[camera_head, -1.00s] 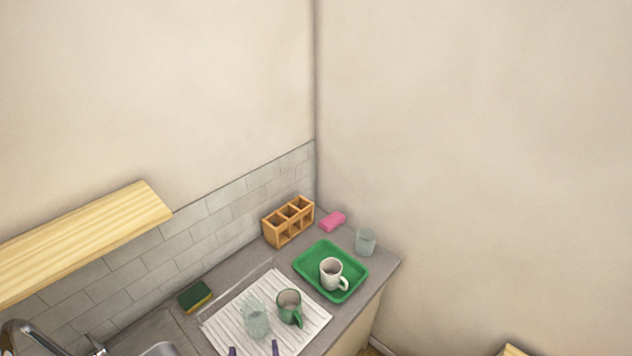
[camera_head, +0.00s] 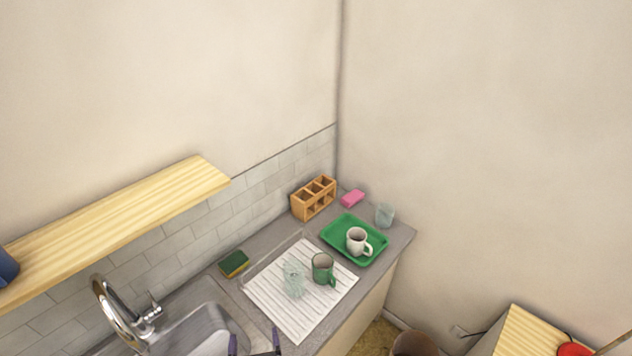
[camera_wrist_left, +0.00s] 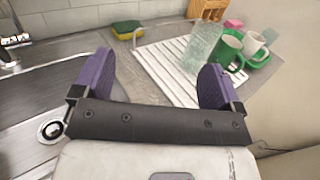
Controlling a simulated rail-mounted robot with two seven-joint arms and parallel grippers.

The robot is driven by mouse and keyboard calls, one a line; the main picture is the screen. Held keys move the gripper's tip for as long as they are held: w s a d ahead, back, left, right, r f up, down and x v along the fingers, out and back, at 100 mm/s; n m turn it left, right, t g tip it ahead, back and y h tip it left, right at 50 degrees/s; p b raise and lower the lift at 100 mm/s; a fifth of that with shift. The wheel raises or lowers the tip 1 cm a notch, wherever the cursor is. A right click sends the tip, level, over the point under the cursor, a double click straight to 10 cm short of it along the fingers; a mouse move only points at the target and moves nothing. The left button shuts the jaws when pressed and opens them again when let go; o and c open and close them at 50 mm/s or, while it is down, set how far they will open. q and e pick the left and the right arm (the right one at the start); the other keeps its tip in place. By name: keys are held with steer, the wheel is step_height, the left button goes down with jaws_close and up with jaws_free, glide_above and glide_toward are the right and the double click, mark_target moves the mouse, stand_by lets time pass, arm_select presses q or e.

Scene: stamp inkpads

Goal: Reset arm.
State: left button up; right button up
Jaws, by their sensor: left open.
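My left gripper (camera_head: 254,342) shows at the bottom edge of the head view, between the sink and the drying rack. Its two purple fingers are spread wide in the left wrist view (camera_wrist_left: 157,84), with nothing between them. A clear glass (camera_head: 293,278) and a green mug (camera_head: 323,268) stand on the white ribbed drying rack (camera_head: 285,322), ahead of the gripper and apart from it. A white mug (camera_head: 357,240) stands on a green tray (camera_head: 340,229). My right gripper is not in view.
A steel sink (camera_head: 205,318) with a tall tap (camera_head: 112,305) lies at the left. A sponge (camera_head: 234,263), wooden caddy (camera_head: 313,198), pink soap (camera_head: 352,198) and another glass (camera_head: 385,214) are on the counter. A wooden shelf (camera_head: 120,228) overhangs the sink.

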arm_select(q)
steer(key=s+a+f+n+g+y, duration=0.1)
steer(key=s+a+n+g, duration=0.3)
steer(key=n, duration=1)
steer(key=s+a+n+g, duration=0.2)
steer(key=n+g, duration=0.3)
steer(key=n, duration=0.9)
steer(key=s+a+f+n+g+h+b, duration=0.1)
steer(key=s+f+g+h+b, duration=0.1)
steer(key=s+f+b, duration=0.35)
steer(key=s+f+n+g+h+b, duration=0.1)
steer(key=s+f+b, duration=0.15)
steer(key=s, duration=0.65)
steer(key=s+a+f+n+g+h+b, duration=0.1)
steer(key=s+f+n+g+h+b, duration=0.15)
steer(key=s+f, duration=0.4)
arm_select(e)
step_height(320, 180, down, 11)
arm_select(q)
step_height(320, 180, up, 30)
steer(key=s+p, duration=0.1)
steer(key=p, duration=2.7)
steer(key=shift+d+r+m+y+p, duration=0.2)
steer(key=shift+r+m+y+p, duration=0.1)
steer(key=shift+m+y, duration=0.15)
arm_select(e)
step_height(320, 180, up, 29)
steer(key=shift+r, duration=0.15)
